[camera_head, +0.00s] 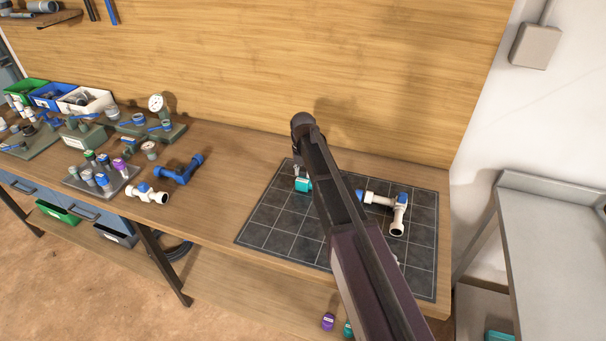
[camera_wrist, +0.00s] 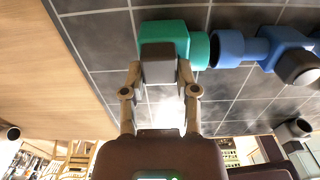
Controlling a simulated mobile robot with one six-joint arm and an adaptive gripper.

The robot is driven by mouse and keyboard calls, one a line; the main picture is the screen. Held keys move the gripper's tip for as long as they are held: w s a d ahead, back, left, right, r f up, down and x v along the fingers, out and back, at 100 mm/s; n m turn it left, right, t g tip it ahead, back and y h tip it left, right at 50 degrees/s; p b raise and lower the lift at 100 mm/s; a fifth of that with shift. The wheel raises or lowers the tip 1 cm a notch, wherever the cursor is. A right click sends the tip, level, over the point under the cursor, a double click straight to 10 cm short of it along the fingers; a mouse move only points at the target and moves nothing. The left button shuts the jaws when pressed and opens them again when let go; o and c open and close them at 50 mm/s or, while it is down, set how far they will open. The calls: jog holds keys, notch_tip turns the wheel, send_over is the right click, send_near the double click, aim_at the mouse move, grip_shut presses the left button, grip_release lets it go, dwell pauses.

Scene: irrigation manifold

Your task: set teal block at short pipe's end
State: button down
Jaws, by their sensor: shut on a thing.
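The teal block (camera_wrist: 164,32) is between my fingertips in the wrist view, over the dark gridded mat (camera_wrist: 105,100). Its round teal collar (camera_wrist: 199,50) points right, toward the blue end (camera_wrist: 228,48) of a pipe assembly. They look roughly in line, with a narrow dark gap or edge between; whether they touch I cannot tell. My gripper (camera_wrist: 158,75) is shut on the block at a grey-brown part. In the head view the teal block (camera_head: 303,185) shows left of my arm, which hides the space between it and the white and blue pipe assembly (camera_head: 398,212).
The mat (camera_head: 270,232) lies at the bench's right end, with bare squares at its front left. Left of it lie a blue pipe piece (camera_head: 180,170), a white fitting (camera_head: 147,194) and a tray of caps (camera_head: 102,184). A wooden back wall (camera_head: 400,75) stands behind.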

aim_at(303, 171)
jog(key=shift+f, duration=0.1)
jog(key=shift+c, duration=1.8)
grip_release()
jog(key=shift+r, duration=0.25)
notch_tip(303, 171, up, 12)
jog(key=p, duration=1.2)
jog(key=shift+f, duration=0.1)
